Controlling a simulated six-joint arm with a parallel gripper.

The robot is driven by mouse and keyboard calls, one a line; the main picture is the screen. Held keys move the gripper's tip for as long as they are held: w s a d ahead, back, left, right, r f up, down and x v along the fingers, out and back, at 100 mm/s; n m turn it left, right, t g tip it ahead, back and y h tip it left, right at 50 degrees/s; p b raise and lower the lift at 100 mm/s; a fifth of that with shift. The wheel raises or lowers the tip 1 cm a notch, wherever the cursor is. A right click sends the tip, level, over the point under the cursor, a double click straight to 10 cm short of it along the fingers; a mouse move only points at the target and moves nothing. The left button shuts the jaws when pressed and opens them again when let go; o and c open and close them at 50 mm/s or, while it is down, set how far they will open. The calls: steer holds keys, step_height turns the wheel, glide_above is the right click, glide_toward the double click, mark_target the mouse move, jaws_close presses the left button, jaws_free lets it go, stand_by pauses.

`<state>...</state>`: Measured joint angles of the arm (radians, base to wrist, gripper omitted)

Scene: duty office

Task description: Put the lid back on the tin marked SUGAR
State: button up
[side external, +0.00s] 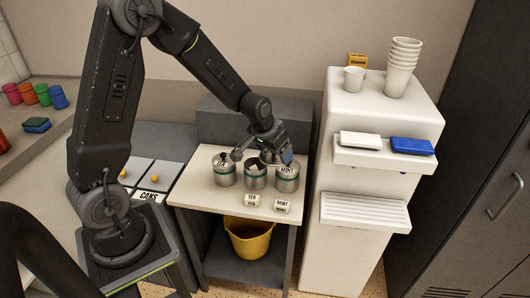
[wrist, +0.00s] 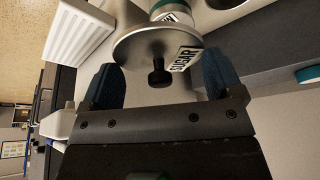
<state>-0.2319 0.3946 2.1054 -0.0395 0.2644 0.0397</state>
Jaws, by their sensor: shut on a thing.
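In the wrist view a round metal lid (wrist: 135,48) with a black knob (wrist: 159,75) sits between my two blue fingertips, which are at its rim. My gripper (wrist: 162,72) is shut on the lid. A SUGAR label (wrist: 184,59) shows just beyond the lid's edge, partly covered by it. A metal tin (wrist: 172,6) with a green band stands behind the lid. In the side view my gripper (side external: 277,148) is above the middle tin (side external: 255,181) and the MINT tin (side external: 286,184). The middle tin's label is not readable. I cannot tell whether the lid touches a tin.
The TEA tin (side external: 224,179) stands left of the middle tin, close by. TEA (side external: 251,200) and MINT (side external: 282,206) cards lie in front on the table (side external: 205,195). A white dispenser (side external: 345,190) rises just right. A yellow bucket (side external: 250,238) is below.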

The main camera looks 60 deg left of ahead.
steer(key=a+f+n+g+y, duration=0.1)
steer(key=a+n, duration=0.2)
steer(key=a, duration=0.2)
steer(key=a+f+n+y, duration=0.1)
steer(key=a+f+n, duration=0.1)
steer(key=a, duration=0.4)
steer(key=shift+w+d+f, duration=0.1)
steer(key=shift+w+f, duration=0.05)
steer(key=shift+f, duration=1.35)
steer(key=shift+w+f, duration=0.15)
steer(key=shift+f, duration=1.3)
steer(key=shift+f, duration=0.15)
steer(key=o, duration=0.7)
steer(key=shift+r, duration=3.5)
